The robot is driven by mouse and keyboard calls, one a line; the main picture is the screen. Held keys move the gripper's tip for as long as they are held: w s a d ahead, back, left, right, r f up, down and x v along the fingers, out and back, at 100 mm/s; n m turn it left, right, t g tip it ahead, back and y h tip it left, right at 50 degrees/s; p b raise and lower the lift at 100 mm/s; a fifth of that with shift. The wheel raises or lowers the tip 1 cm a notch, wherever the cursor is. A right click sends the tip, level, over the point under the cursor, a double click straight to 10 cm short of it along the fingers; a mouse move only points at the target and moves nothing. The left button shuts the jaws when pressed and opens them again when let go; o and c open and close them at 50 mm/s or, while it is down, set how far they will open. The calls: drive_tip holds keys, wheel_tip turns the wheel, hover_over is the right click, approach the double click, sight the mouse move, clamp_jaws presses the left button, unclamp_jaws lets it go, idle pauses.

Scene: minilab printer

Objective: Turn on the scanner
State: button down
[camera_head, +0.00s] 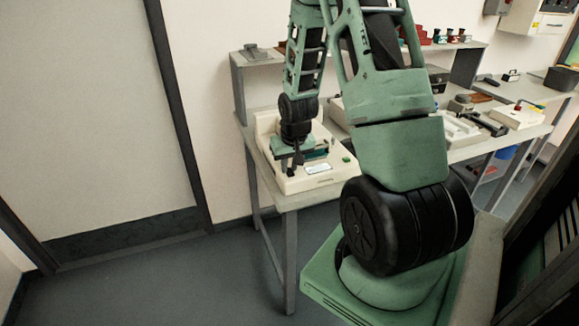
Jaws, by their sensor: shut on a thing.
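A cream-white device (326,180), which looks like the scanner, sits at the left end of the grey workbench. It has a small pale display (318,168) and a green button (346,159) on its front edge. My gripper (294,168) points down over the left part of the device, to the left of the display and button. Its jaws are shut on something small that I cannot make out. My wrist and gripper hide part of the device's middle. I cannot tell whether the fingertips touch its surface or whether the display is lit.
The bench (287,202) continues right, with several boxes and instruments behind my arm. A raised shelf (262,60) at the back bears small items. A grey door (100,100) stands at left. The floor (170,280) left of the bench is clear.

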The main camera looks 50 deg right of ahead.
drive_tip(key=c, duration=1.3)
unclamp_jaws()
drive_tip(key=shift+r, duration=0.1)
drive_tip(key=p+v, duration=0.1)
drive_tip(key=v, duration=1.6)
drive_tip(key=shift+r, duration=0.15)
